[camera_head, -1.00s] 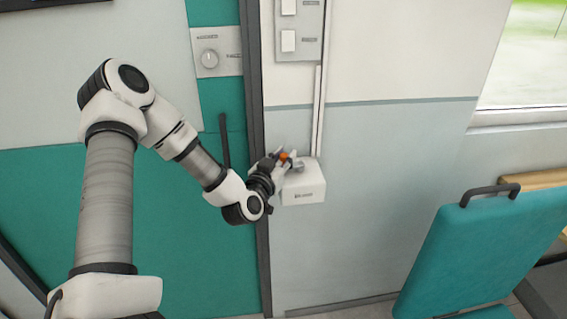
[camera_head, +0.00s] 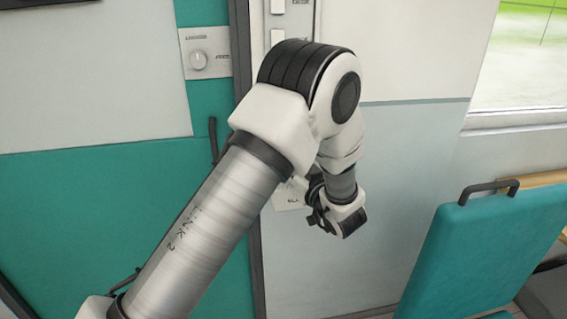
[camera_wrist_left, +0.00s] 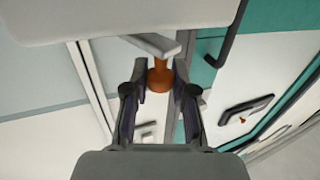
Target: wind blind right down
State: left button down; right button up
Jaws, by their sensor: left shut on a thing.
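The white winder box (camera_head: 287,200) on the wall is mostly hidden behind my left arm in the head view. In the left wrist view the box (camera_wrist_left: 120,15) fills the top, with a pale grey crank (camera_wrist_left: 152,44) below it. An orange knob (camera_wrist_left: 160,77) on the crank's end sits between the fingers of my left gripper (camera_wrist_left: 160,84), which is shut on it. In the head view only dark parts of this gripper show at the lower right of the box; its fingertips are hidden. No blind is visible. My right gripper is out of view.
A window (camera_head: 530,55) is at the upper right. A teal seat (camera_head: 455,255) with a dark handle stands at the right. A wall panel with a knob (camera_head: 207,58) is at the upper left. A teal door (camera_head: 100,220) with a dark handle is at the left.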

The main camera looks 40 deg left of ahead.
pick_arm(q)
jog(key=n+g, duration=0.2)
jog(key=g, duration=0.1)
jog(key=d+g, duration=0.1)
jog(key=shift+w+r+n+y+p, duration=0.15)
jog(key=shift+w+n+y+p, duration=0.15)
jog(key=shift+w+n+y, duration=0.1)
jog(key=n+g, duration=0.1)
jog(key=g, duration=0.2)
jog(key=shift+w+d+n, duration=0.2)
jog(key=shift+w+n, duration=0.05)
jog(key=shift+n, duration=0.15)
jog(key=n+g, duration=0.2)
jog(key=g, duration=0.1)
jog(key=shift+w+d+f+g+h+b, duration=0.2)
jog(key=shift+w+g+h+b, duration=0.1)
jog(key=shift+w+b, duration=0.1)
jog(key=shift+w+d+r+n+g+h+b, duration=0.1)
jog(key=shift+w+n+g+h+b, duration=0.15)
jog(key=shift+n+g, duration=0.4)
jog(key=shift+d+r+n+g+h+b, duration=0.1)
jog(key=shift+n+g+h, duration=0.3)
jog(key=shift+g, duration=0.35)
jog(key=c, duration=1.2)
grip_release()
jog(key=shift+o, duration=1.2)
jog(key=shift+a+f, duration=0.1)
jog(key=shift+a, duration=0.05)
